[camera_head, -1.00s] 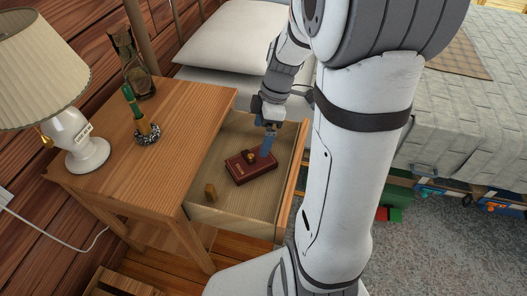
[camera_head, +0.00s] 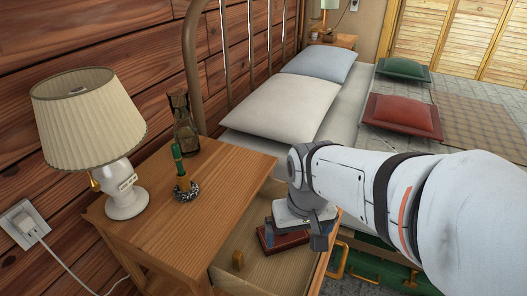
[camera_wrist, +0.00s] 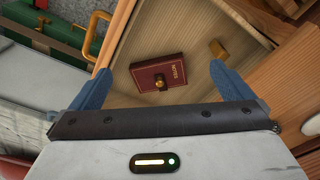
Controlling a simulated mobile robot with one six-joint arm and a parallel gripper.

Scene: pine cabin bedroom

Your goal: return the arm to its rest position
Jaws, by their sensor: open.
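My arm reaches in from the right in the head view, and my gripper (camera_head: 318,232) hangs above the open drawer (camera_head: 228,281) of the nightstand. In the wrist view my gripper (camera_wrist: 164,76) has its two blue fingers spread wide with nothing between them. Below it, a dark red book marked NOTES (camera_wrist: 150,70) lies in the drawer, with a small round brass piece (camera_wrist: 159,81) on it. The book shows in part in the head view (camera_head: 268,238), otherwise hidden behind my gripper.
The nightstand top (camera_head: 180,232) holds a lamp (camera_head: 125,200), a green pen in a dark holder (camera_head: 186,192) and a brown bottle-like object (camera_head: 186,128). A small wooden block (camera_wrist: 217,48) is in the drawer. The bed with pillows (camera_head: 283,104) stands behind; green cases (camera_head: 375,265) lie beside the drawer.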

